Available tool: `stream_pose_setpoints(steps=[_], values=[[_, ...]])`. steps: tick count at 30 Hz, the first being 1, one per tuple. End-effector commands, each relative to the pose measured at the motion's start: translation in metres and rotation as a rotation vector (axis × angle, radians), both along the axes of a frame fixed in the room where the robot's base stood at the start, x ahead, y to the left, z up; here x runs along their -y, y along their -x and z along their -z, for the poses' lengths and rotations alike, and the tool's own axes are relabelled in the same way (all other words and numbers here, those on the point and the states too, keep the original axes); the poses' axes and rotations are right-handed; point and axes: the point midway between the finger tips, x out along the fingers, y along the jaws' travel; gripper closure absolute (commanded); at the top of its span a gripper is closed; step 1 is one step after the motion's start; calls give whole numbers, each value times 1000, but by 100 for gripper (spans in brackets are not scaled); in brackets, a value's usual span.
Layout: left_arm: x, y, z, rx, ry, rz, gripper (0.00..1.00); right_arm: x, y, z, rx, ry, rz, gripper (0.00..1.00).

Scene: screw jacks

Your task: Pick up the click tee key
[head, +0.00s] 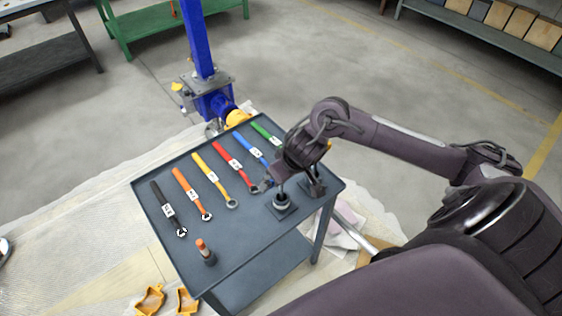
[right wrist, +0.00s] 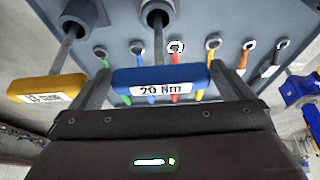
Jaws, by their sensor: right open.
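A tee key with a blue handle marked "20 Nm" (right wrist: 160,78) fills the space between the fingers of my right gripper (right wrist: 163,88) in the right wrist view. Its shaft runs into a round holder on the cart top. The fingers are apart, one past each end of the handle; whether they touch it I cannot tell. A second tee key with a yellow handle (right wrist: 45,88) stands beside it, its label too small to read. In the head view my right gripper (head: 287,172) is above the near holder (head: 282,203) and hides the blue handle. My left gripper is out of view.
The grey cart (head: 240,255) carries a row of ring wrenches with coloured handles, such as the red one (head: 227,156), and a small orange-topped piece (head: 204,250). A blue post (head: 198,40) stands behind. Orange parts (head: 150,299) lie on the floor.

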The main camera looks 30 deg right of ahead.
Motion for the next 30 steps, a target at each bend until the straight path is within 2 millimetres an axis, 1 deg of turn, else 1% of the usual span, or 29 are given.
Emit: stream_pose_setpoints(steps=[1, 3, 6, 11, 15, 26, 27, 30], values=[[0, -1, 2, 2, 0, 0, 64, -1, -2, 10, -3, -2, 3, 0], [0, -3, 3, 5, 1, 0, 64, -1, -5, 21, -3, -2, 2, 0], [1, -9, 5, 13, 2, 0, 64, -2, -10, 31, -2, -2, 1, 0], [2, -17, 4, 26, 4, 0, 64, -1, -13, 35, 0, 0, 1, 0], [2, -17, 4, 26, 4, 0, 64, -1, -13, 34, 0, 0, 0, 0], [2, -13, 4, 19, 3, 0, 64, -1, -13, 34, 0, 0, 1, 47], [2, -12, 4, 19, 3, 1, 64, -1, -13, 34, 2, -1, 1, 50], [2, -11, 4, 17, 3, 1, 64, -1, -13, 33, 2, -1, 1, 50]])
